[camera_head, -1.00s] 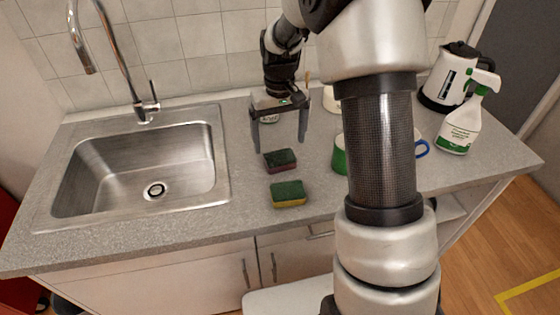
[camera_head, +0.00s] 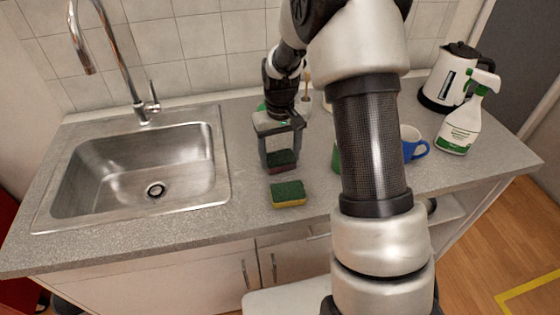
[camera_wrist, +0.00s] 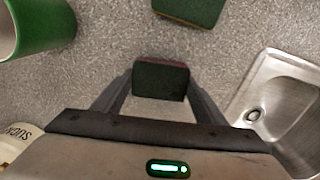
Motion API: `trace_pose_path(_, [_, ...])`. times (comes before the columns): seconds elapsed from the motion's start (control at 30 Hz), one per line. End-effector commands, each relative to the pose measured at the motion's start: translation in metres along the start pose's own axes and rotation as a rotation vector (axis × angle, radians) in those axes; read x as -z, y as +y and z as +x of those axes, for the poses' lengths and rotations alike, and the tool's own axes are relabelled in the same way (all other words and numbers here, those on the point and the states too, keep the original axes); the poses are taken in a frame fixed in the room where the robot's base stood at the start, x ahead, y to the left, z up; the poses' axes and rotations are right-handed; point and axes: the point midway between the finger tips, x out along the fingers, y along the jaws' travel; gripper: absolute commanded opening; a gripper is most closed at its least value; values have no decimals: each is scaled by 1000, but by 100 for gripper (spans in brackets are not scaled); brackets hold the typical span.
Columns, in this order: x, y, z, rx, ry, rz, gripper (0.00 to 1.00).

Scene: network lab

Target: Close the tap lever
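The chrome tap (camera_head: 115,55) stands behind the sink at the left in the head view. Its slim lever (camera_head: 153,98) points up from the right side of the tap's base. My gripper (camera_head: 281,165) is well to the right of the tap, low over the counter and pointing down. Its fingers are apart, one on each side of a dark green and red sponge (camera_wrist: 160,80); whether they touch it I cannot tell. The tap is outside the wrist view.
A green and yellow sponge (camera_head: 288,194) lies in front of my gripper. The steel sink (camera_head: 215,170) is left. To the right are a green cup (camera_wrist: 40,25), blue mug (camera_head: 412,146), spray bottle (camera_head: 459,130) and kettle (camera_head: 447,75). Counter between sink and sponges is clear.

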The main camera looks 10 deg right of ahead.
Motion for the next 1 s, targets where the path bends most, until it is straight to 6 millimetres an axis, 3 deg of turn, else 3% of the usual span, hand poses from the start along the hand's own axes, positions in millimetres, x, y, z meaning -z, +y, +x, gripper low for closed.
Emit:
trace_pose_path(0.43, [1, 0, -6, 0, 2, 0, 41])
trace_pose_path(0.8, [1, 0, -75, 0, 5, 0, 41])
trace_pose_path(1.0, [1, 0, -97, 0, 2, 0, 41])
